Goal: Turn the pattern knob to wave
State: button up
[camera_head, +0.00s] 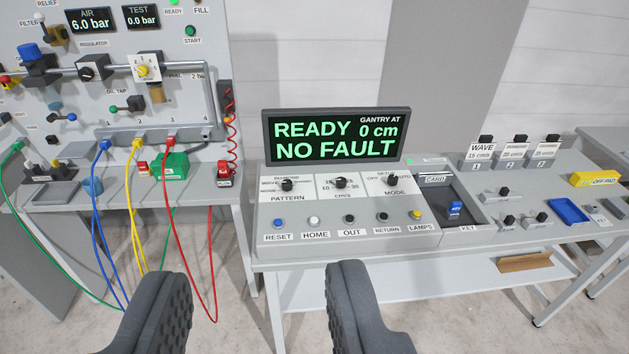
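The pattern knob (288,184) is a small black knob on the upper left of the grey control panel (262,243). The labels DIAMOND, WAVE and NONE stand around its left side, with PATTERN below it. The knob is too small to tell which label it points at. My gripper (260,280) is open and empty, with its two dark ribbed fingers wide apart at the bottom of the view. It is in front of the panel and apart from the knob.
Right of the knob are the cm/s knob (340,183) and mode knob (388,182). A row of buttons including RESET (278,223) lies below. The display (337,137) behind reads READY, 0 cm, NO FAULT. Coloured hoses (208,262) hang at left.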

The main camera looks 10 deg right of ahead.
aim_at(286, 185)
jog(key=z, duration=0.1)
jog(key=i, duration=1)
jog(key=u, duration=0.1)
